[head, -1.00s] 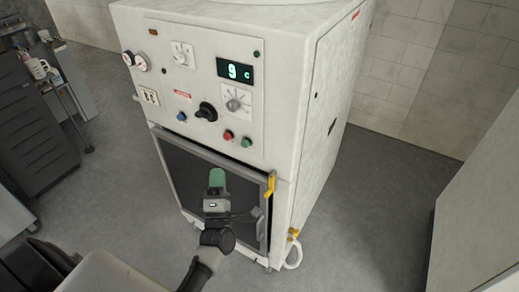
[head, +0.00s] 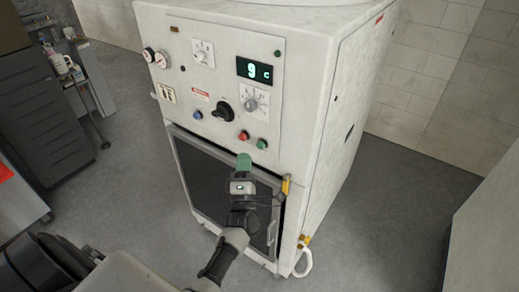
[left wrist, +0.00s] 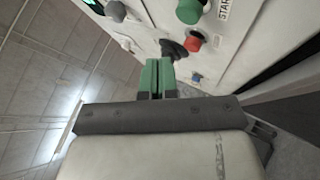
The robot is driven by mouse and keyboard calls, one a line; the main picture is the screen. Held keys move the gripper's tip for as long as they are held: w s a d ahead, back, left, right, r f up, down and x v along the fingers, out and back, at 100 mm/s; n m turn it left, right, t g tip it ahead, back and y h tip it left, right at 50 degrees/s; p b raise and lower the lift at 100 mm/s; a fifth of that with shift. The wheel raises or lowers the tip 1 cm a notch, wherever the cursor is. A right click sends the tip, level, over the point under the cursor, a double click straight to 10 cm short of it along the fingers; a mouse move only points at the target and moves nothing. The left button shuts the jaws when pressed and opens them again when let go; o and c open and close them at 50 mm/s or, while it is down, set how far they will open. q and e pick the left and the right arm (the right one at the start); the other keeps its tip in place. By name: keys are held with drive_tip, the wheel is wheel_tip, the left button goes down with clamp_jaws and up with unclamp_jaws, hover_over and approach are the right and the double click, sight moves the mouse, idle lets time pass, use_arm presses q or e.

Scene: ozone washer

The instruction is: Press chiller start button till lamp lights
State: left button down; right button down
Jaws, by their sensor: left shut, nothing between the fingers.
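The chiller (head: 325,95) is a white cabinet with a control panel on its front. A green button (head: 262,143) sits at the panel's lower right, beside a red button (head: 244,135). In the left wrist view the green button (left wrist: 189,11) has a START label beside it, and the red button (left wrist: 194,42) is close by. A small dark green indicator (head: 278,53) sits at the panel's top right and looks unlit. My left gripper (head: 243,160), with green fingertips, is shut and empty, just below the buttons in the head view. Its fingers (left wrist: 158,78) appear apart from the buttons. My right gripper is out of view.
The panel also has a display reading 9 (head: 260,70), a black rotary switch (head: 222,110), a blue button (head: 197,115) and gauges. A dark grille (head: 200,175) with a yellow-ended edge lies below. A drawer cabinet stands left; open floor lies right.

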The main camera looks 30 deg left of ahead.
sight(261, 145)
use_arm(q)
drive_tip(key=shift+w+d+b, duration=0.1)
drive_tip(key=shift+w+b, duration=0.5)
drive_tip(key=shift+w, duration=0.8)
drive_tip(key=shift+w, duration=0.1)
idle(0.9)
drive_tip(key=shift+w+b, duration=0.35)
drive_tip(key=shift+w+b, duration=0.35)
drive_tip(key=shift+w, duration=0.05)
idle(0.6)
drive_tip(key=shift+s, duration=0.15)
drive_tip(key=shift+s+p, duration=0.4)
drive_tip(key=shift+s, duration=0.35)
